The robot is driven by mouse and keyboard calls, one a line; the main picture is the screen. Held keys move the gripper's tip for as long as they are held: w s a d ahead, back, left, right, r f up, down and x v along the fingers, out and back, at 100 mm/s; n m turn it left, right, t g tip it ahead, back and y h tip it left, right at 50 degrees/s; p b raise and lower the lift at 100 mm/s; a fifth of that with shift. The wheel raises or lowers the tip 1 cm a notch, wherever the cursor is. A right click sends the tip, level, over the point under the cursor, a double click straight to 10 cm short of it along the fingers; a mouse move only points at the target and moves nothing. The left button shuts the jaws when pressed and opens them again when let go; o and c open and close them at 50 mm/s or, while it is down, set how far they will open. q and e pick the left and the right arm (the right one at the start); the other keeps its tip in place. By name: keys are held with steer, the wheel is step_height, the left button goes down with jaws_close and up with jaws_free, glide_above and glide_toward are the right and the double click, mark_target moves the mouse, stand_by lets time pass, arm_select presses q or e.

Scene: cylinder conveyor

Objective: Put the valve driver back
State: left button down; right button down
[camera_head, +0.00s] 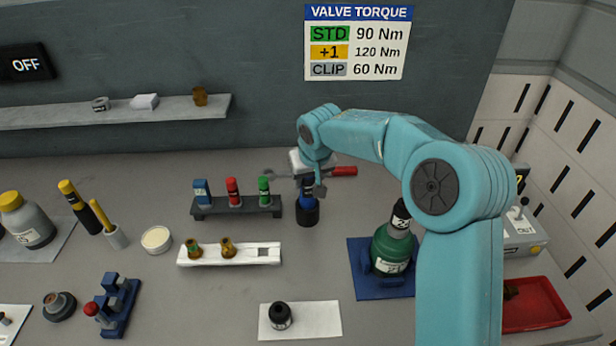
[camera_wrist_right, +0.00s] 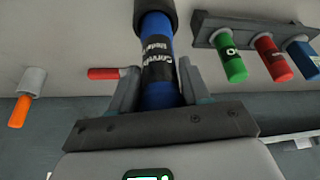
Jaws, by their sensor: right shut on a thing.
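The valve driver, a blue cylinder with a black lettered band, shows in the head view (camera_head: 308,182) and large in the wrist view (camera_wrist_right: 158,62). My right gripper (camera_head: 308,190) is shut on it, with a finger on each side in the wrist view (camera_wrist_right: 158,85). The driver stands about upright. Its lower end meets a black round cup (camera_head: 307,212) on the bench, which also shows in the wrist view (camera_wrist_right: 155,8). How deep it sits inside is hidden. My left gripper is not in view.
A dark rack (camera_head: 238,208) with blue, red and green pieces stands left of the cup. A red-handled tool (camera_head: 343,171) lies behind. A white tray (camera_head: 228,258) is in front. A green bottle (camera_head: 391,250) stands on a blue mat (camera_head: 362,282) at right. A red bin (camera_head: 535,310) is far right.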

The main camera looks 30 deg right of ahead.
steer(key=shift+f+b, duration=1.05)
steer(key=shift+f, duration=0.2)
steer(key=shift+c, duration=2.3)
jaws_free()
steer(key=shift+f, duration=0.1)
step_height(320, 180, up, 6)
steer(key=p, duration=0.4)
